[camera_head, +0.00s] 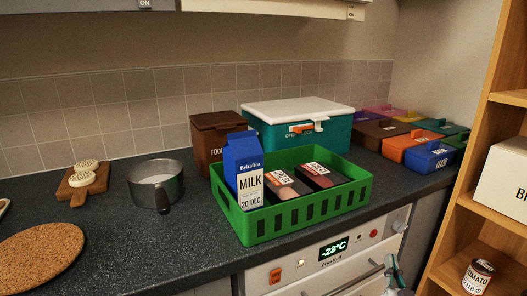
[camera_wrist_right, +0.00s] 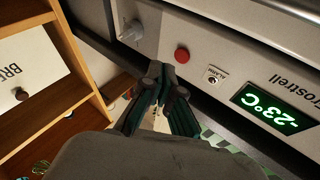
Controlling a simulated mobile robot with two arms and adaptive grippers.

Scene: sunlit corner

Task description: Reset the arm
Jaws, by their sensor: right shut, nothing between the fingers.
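My right gripper (camera_head: 392,266) shows at the bottom edge of the head view, low in front of the white appliance (camera_head: 290,273) under the worktop. Its fingers are shut and empty. In the right wrist view its fingertips (camera_wrist_right: 160,76) meet close to the appliance's front panel, near a red button (camera_wrist_right: 182,55). Whether they touch the panel is unclear. My left gripper is not in view.
A green crate (camera_head: 290,228) with a milk carton (camera_head: 243,175) and packages stands on the dark worktop (camera_head: 110,225). A pot (camera_head: 155,185) and cork mat (camera_head: 40,250) are left. A wooden shelf (camera_head: 490,110) stands close on the right.

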